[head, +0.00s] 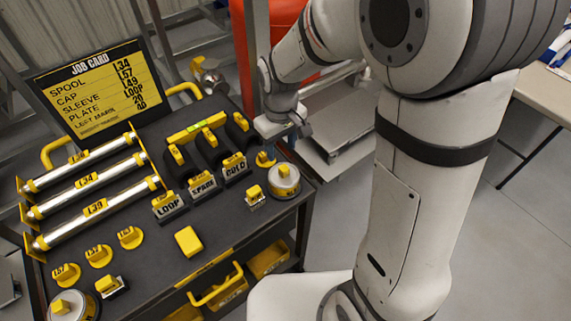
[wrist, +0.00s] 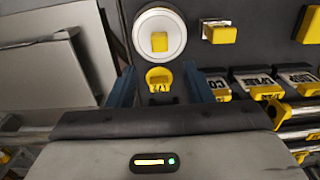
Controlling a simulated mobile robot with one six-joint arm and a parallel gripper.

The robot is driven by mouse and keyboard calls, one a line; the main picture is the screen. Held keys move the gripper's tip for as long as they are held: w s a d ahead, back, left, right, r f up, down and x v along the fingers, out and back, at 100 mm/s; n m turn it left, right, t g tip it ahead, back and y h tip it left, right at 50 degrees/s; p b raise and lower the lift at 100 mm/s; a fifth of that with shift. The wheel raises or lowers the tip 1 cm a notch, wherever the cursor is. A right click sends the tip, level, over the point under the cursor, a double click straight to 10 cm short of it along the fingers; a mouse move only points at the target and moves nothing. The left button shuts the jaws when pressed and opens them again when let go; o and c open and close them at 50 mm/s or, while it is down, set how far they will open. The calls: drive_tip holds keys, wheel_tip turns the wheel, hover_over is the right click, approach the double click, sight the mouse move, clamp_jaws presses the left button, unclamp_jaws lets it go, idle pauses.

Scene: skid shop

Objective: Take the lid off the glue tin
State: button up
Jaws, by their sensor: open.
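A round white tin (head: 283,183) with a grey lid and a yellow knob stands at the right edge of the black bench top. It also shows in the wrist view (wrist: 143,50), with the lid (wrist: 159,22) seated on it and the yellow knob (wrist: 159,42) in its middle. A similar round tin (head: 72,306) stands at the front left; I cannot read which is the glue tin. My gripper (wrist: 161,82) is open and empty, its blue-grey fingers apart on either side of a small yellow cap-like piece (wrist: 159,73). In the head view my gripper is partly hidden.
Several yellow-tabbed grey blocks, marked LOOP (head: 168,206), SPARE (head: 203,187) and COLD (head: 236,166), stand left of the right-hand tin. Silver tubes (head: 85,180) lie in a rack at left. A job card (head: 95,85) stands behind. Free bench lies around a yellow block (head: 188,241).

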sight(284, 167)
drive_tip(key=f, duration=0.6)
drive_tip(key=shift+s+d+f+p, duration=0.3)
drive_tip(key=shift+s, duration=0.1)
drive_tip(key=shift+f, duration=0.45)
drive_tip(key=shift+c, duration=0.6)
clamp_jaws()
